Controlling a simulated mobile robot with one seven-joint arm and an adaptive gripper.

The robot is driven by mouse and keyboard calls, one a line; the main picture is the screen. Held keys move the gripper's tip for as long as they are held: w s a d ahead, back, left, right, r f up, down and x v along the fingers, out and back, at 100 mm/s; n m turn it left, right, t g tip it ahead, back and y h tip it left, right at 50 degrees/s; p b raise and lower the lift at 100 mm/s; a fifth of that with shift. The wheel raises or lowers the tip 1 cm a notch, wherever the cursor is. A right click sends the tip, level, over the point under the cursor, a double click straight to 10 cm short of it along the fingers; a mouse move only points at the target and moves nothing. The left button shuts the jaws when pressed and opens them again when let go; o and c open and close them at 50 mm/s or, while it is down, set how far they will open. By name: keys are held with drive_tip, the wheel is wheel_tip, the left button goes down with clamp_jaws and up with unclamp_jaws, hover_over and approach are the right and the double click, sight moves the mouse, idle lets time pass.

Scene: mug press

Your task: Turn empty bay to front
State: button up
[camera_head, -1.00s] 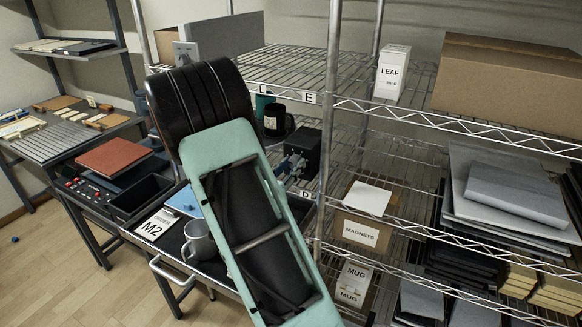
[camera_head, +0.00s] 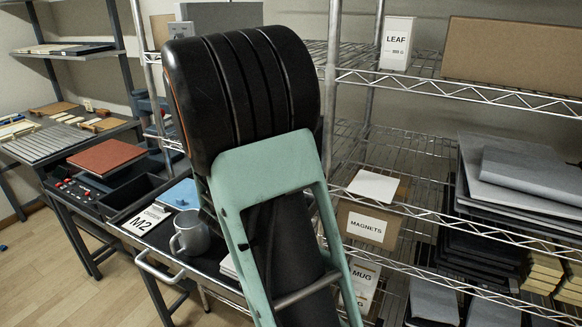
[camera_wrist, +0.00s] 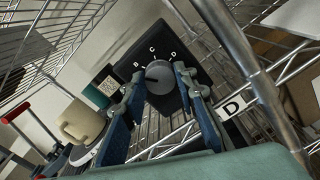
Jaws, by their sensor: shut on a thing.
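In the wrist view, my gripper (camera_wrist: 160,84) has its two fingers on either side of a round grey knob (camera_wrist: 158,72), shut on it. The knob sits on the face of a black box (camera_wrist: 180,50) marked with white letters; B, C and D can be read. A cream mug (camera_wrist: 80,122) stands left of my fingers on a pale round plate (camera_wrist: 84,155), only partly visible. A teal thing with a printed code label (camera_wrist: 107,87) is behind it. No empty bay can be made out. In the head view my arm hides the gripper, knob and box.
A shelf post (camera_wrist: 240,50) and the shelf edge with a D tag (camera_wrist: 232,105) are close right of my fingers. In the head view, a grey mug (camera_head: 189,236) stands on the bench by the M2 card (camera_head: 143,221). A MAGNETS box (camera_head: 368,226) is on the rack.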

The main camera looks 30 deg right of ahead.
drive_tip(key=shift+f+m+b, duration=0.15)
drive_tip(key=shift+m+b, duration=0.85)
drive_tip(key=shift+b, duration=0.45)
drive_tip(key=o, duration=1.1)
drive_tip(key=shift+o, duration=0.2)
drive_tip(key=shift+a, duration=0.1)
drive_tip(key=v, duration=1.2)
